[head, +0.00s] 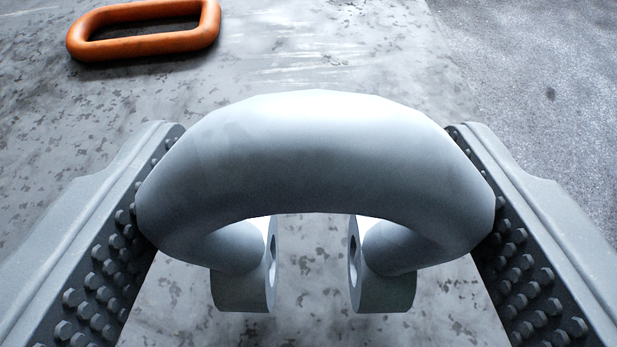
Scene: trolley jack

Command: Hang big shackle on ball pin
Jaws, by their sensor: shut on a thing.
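The big shackle (315,150) is a thick, light grey metal bow that fills the middle of the head view. Its two eye ends (243,280) point down toward the bottom of the picture, with a gap between them and no pin through the holes. My gripper (316,205) is shut on the shackle. Its two studded jaws press on the outer left and right sides of the bow. The ball pin is not in view.
An orange oblong ring (145,45) lies on the mottled grey surface (330,55) at the upper left. A lighter, rougher grey ground (540,80) borders that surface at the right.

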